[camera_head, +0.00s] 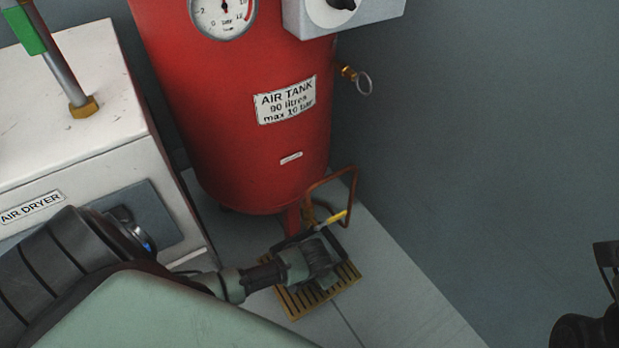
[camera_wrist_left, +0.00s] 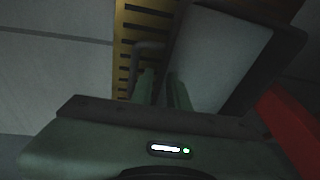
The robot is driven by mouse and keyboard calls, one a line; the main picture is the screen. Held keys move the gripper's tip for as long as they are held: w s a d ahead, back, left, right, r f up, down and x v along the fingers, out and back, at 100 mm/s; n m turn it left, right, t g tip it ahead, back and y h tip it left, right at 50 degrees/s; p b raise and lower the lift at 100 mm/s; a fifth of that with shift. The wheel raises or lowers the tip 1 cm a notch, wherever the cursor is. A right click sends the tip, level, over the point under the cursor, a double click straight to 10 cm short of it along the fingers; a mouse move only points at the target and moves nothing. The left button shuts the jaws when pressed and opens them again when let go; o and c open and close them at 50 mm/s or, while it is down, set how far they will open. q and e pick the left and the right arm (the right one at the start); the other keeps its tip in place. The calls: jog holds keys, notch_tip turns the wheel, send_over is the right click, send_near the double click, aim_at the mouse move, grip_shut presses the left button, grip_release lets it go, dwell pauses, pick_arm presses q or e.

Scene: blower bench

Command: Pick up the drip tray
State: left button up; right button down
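The drip tray appears to be the shallow grey tray with a dark rim in the left wrist view (camera_wrist_left: 222,50). In the head view little of it shows, its dark rim (camera_head: 341,243) beside my gripper below the red air tank. My left gripper (camera_head: 322,262) reaches down to it and hides most of it. In the wrist view my two fingers (camera_wrist_left: 163,88) straddle the tray's near-left rim, one outside and one inside. I cannot tell whether they press on it.
A yellow slotted grate (camera_head: 292,302) lies in the floor under my gripper. The red air tank (camera_head: 235,130), a copper pipe (camera_head: 355,180) and a yellow-handled valve (camera_head: 334,219) are close by. The air dryer (camera_head: 80,150) stands left. Dark parts at the lower right edge look like my right arm.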

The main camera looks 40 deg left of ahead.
pick_arm(q)
grip_shut()
dwell(1.4)
